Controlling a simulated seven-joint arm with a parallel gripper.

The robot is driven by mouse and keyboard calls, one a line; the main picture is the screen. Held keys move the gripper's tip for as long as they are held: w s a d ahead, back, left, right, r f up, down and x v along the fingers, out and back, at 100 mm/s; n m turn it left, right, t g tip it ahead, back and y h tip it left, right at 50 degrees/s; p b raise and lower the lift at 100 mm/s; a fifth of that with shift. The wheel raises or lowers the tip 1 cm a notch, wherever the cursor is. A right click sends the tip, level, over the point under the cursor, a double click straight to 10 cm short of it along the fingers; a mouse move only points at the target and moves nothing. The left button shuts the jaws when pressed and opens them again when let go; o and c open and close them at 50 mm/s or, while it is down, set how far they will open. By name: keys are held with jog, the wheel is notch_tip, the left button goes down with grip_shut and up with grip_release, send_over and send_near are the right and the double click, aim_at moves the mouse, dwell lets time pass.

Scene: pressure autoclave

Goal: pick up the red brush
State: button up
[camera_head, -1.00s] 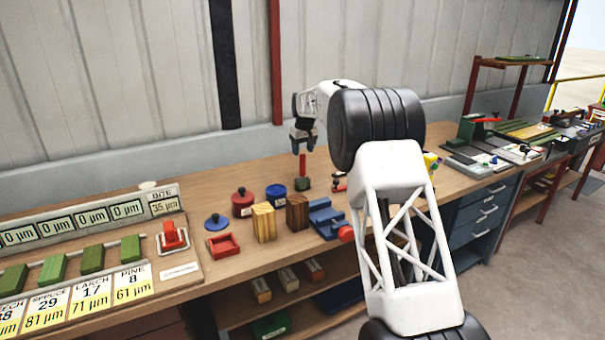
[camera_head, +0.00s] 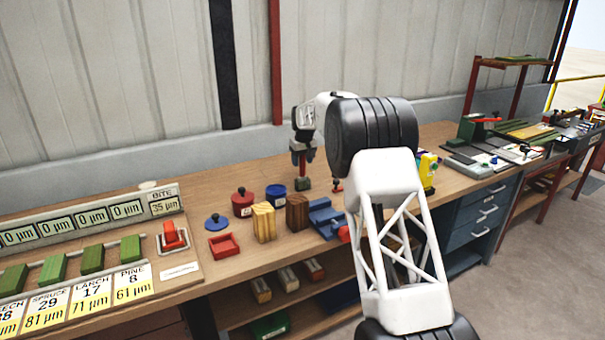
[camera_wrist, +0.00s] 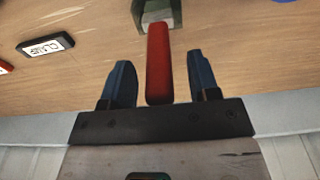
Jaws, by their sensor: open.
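The red brush stands upright on the wooden bench in the head view, its red handle (camera_head: 302,168) above a grey-green base (camera_head: 303,185). In the wrist view the red handle (camera_wrist: 158,62) runs between my two blue fingers, with the grey-green base (camera_wrist: 158,14) beyond the fingertips. My gripper (camera_head: 302,157) points down over the handle and is open. A gap shows on each side of the handle, so neither finger appears to touch it. The top of the handle is hidden between the fingers in the head view.
Red (camera_head: 242,202) and blue (camera_head: 276,194) lidded pots stand left of the brush. Wooden blocks (camera_head: 264,222) and a blue vise-like tool (camera_head: 326,217) are in front. A small black label block (camera_wrist: 45,45) lies left in the wrist view. The wall is close behind.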

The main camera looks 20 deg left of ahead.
jog(key=c, duration=1)
jog(key=shift+r, duration=0.1)
jog(key=shift+r, duration=4.95)
